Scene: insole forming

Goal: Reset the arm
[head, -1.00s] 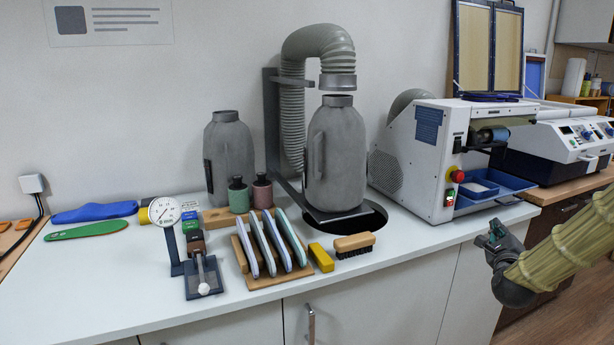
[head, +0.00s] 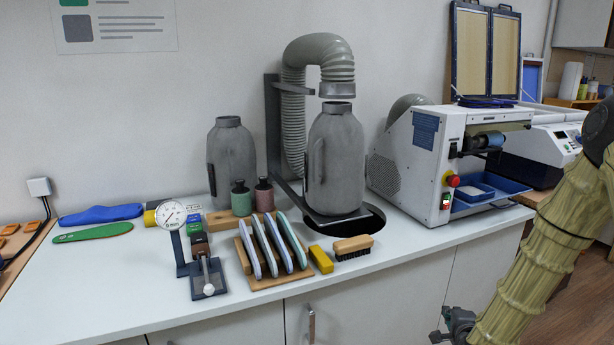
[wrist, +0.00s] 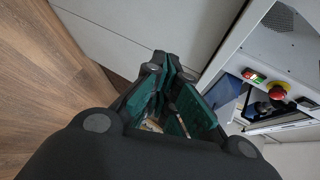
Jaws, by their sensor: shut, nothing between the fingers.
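My gripper shows in the wrist view (wrist: 172,95) with its green-padded fingers; it is shut and empty. The gripper touches nothing that I can see.
The white counter (head: 400,262) carries a white grinding machine (head: 408,160), grey canisters (head: 336,160), a rack of insoles (head: 268,283), a dial gauge (head: 171,214) and a brush (head: 353,246). The floor in front is free wood (wrist: 45,85). A red stop button (wrist: 277,92) shows in the wrist view.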

